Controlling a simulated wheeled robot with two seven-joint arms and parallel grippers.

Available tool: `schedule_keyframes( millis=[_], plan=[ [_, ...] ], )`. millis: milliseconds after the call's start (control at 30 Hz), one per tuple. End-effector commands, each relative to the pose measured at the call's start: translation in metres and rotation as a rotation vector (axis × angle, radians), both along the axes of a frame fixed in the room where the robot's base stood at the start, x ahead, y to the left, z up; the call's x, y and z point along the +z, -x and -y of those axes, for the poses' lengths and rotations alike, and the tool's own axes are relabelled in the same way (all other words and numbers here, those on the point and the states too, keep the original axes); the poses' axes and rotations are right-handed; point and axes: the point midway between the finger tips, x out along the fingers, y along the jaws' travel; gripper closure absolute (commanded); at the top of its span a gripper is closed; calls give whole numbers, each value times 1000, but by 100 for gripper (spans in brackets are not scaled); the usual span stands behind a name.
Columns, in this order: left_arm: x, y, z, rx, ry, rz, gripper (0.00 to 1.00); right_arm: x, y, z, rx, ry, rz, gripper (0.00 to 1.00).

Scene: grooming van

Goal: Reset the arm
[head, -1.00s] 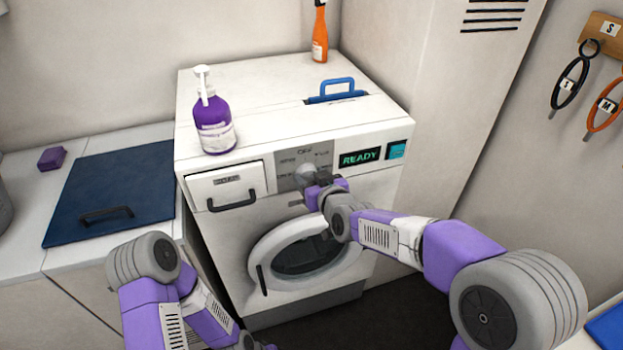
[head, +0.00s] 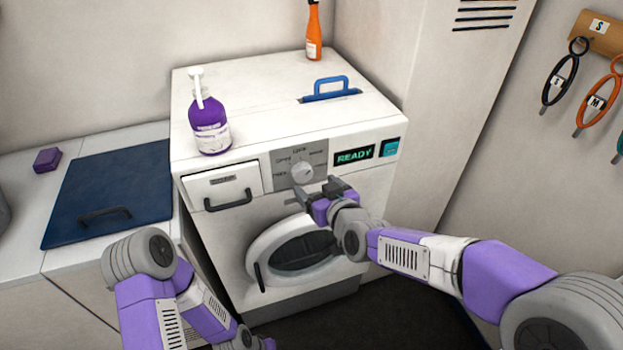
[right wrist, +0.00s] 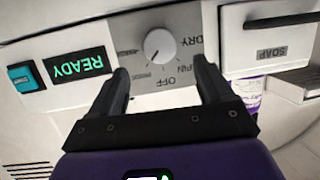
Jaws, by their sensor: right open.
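My right gripper (head: 318,190) is open and empty in front of the washing machine's (head: 230,258) panel, just below and right of the dial (head: 302,171). In the right wrist view its two fingers (right wrist: 165,82) stand apart with nothing between them, and the dial (right wrist: 160,44) shows beyond their tips, untouched. The pointer mark on the dial is too small to read surely. My left arm (head: 150,290) shows at the bottom left of the head view. Its gripper is not in the picture.
The round door (head: 262,275) is at the machine's front, below my right gripper. The soap drawer (head: 222,190) is left of the dial, the READY display (head: 354,156) right of it. A purple pump bottle (head: 210,130) and an orange spray bottle (head: 314,35) stand on top.

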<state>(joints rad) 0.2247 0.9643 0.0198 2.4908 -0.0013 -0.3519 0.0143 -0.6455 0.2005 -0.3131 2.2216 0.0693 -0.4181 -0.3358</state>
Motion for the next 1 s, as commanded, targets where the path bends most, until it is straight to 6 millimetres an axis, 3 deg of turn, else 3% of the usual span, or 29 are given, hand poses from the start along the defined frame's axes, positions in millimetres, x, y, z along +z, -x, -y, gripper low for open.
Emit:
schedule_keyframes(
  millis=[167, 667, 767, 867, 1000],
  plan=[
    [2, 0, 0, 0, 0, 0, 100, 2, 8, 4, 0, 0, -1, 20],
    [2, 0, 0, 0, 0, 0, 100, -5, 8, 5, -4, 5, -16, 20],
    [3, 0, 0, 0, 0, 0, 100, -36, 6, 10, -20, 19, -84, 20],
    [5, 0, 0, 0, 0, 0, 100, -94, 10, 23, -51, 38, -219, 20],
    [8, 0, 0, 0, 0, 0, 100, -196, 37, 48, -111, 40, -476, 20]
  ],
)
